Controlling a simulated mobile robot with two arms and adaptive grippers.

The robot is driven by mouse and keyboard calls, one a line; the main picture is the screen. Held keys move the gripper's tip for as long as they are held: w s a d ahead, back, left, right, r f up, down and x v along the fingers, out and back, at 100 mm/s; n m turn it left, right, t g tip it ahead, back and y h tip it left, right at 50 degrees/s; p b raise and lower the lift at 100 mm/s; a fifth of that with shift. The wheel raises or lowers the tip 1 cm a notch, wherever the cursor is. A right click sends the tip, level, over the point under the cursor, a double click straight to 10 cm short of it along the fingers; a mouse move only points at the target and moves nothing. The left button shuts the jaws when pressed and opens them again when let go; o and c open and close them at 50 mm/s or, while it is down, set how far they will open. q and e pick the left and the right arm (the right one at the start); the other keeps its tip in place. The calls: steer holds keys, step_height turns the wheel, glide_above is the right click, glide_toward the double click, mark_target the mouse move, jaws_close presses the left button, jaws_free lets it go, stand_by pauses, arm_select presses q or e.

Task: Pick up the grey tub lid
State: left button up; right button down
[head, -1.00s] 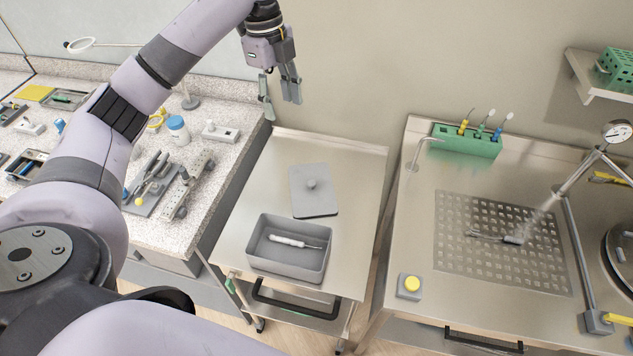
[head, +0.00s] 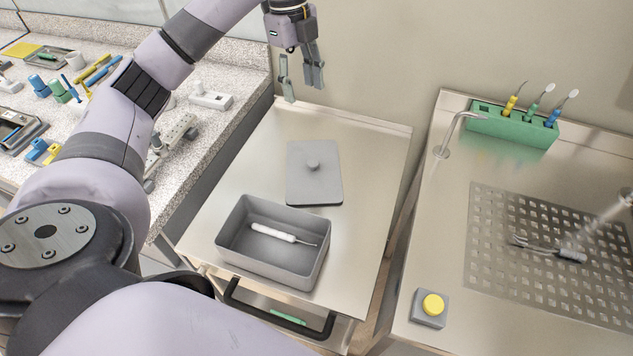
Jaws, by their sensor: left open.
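The grey tub lid (head: 314,184) lies flat on the steel cart top (head: 352,222), with a round knob in its middle. The grey tub (head: 262,267) stands open in front of it, apart from the lid. A white-handled tool (head: 272,233) lies inside the tub. My left gripper (head: 304,92) is open and empty, with its fingers pointing down. It is above the back edge of the cart, behind the lid and not touching it. My right gripper does not show.
A speckled counter (head: 227,76) with several tools and a white switch block (head: 211,97) is at left. At right, a steel sink table holds a green rack (head: 512,123), a perforated plate (head: 555,254) and a yellow button (head: 433,304). The cart top around the lid is mostly clear.

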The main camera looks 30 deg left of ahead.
arm_select(q)
step_height(320, 180, down, 4)
steer(key=b, duration=0.2)
glide_above(313, 162)
steer(key=f, duration=0.7)
steer(key=a+f+p, duration=0.1)
steer(key=f, duration=0.3)
steer(key=shift+s+f, duration=0.15)
steer(key=shift+f, duration=0.2)
steer(key=shift+w+d+f+p, duration=0.1)
steer(key=shift+f+p, duration=0.05)
steer(key=shift+f, duration=0.75)
steer(key=shift+w+d+f+p, duration=0.1)
steer(key=shift+d+f+p, duration=0.1)
steer(key=shift+f, duration=0.65)
steer(key=shift+d+f+p, duration=0.1)
steer(key=shift+f+p, duration=0.05)
steer(key=shift+f, duration=0.75)
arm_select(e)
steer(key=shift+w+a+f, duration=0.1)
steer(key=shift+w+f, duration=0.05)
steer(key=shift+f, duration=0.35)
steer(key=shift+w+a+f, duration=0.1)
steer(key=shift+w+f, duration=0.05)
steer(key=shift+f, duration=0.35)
arm_select(q)
steer(key=shift+c, duration=0.3)
jaws_close()
